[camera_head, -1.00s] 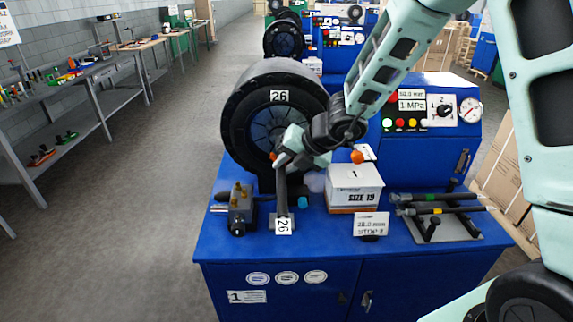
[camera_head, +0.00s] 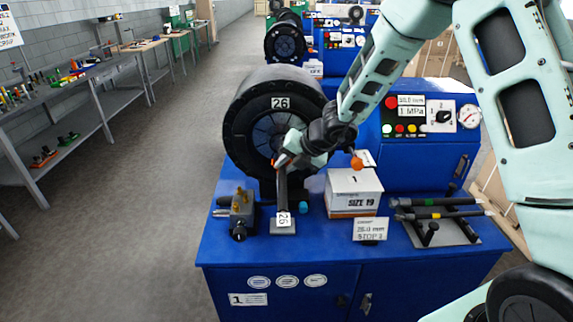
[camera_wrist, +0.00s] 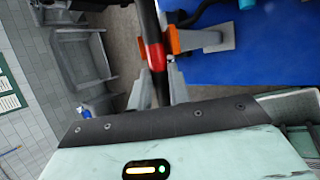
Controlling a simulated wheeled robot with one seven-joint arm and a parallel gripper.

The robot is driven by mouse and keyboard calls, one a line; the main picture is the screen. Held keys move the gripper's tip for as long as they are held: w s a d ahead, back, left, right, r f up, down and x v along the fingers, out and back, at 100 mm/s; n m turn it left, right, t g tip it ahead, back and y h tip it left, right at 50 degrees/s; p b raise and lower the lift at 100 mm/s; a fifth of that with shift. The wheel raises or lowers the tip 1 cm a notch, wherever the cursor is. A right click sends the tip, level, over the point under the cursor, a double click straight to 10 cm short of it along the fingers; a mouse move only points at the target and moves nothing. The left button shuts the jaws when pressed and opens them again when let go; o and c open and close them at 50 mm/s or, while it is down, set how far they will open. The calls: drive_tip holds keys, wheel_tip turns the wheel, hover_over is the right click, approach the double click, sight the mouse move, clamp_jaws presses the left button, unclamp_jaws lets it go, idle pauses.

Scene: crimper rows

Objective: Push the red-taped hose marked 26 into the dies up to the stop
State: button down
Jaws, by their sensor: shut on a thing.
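The dies (camera_head: 266,136) are the ring of segments in the round black crimper head marked 26. In the wrist view a red tape band (camera_wrist: 155,56) shows on the hose, between the orange-tipped fingers (camera_wrist: 172,42). The hose's far end is hidden by my gripper and wrist, so I cannot tell how deep it sits in the dies.
A box marked SIZE 19 (camera_head: 353,194) stands right of the hose, with a 26.0 mm sign (camera_head: 370,229) before it. A brass-topped block (camera_head: 241,208) is to the left. More hoses (camera_head: 437,213) lie on a rack at the right. The bench's front strip is clear.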

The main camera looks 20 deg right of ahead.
drive_tip(key=shift+f+b, duration=0.35)
drive_tip(key=shift+b, duration=0.1)
idle(0.3)
unclamp_jaws()
idle(0.5)
idle(0.4)
drive_tip(key=p+v, duration=0.3)
drive_tip(key=v, duration=0.4)
idle(0.7)
drive_tip(key=shift+c, duration=0.4)
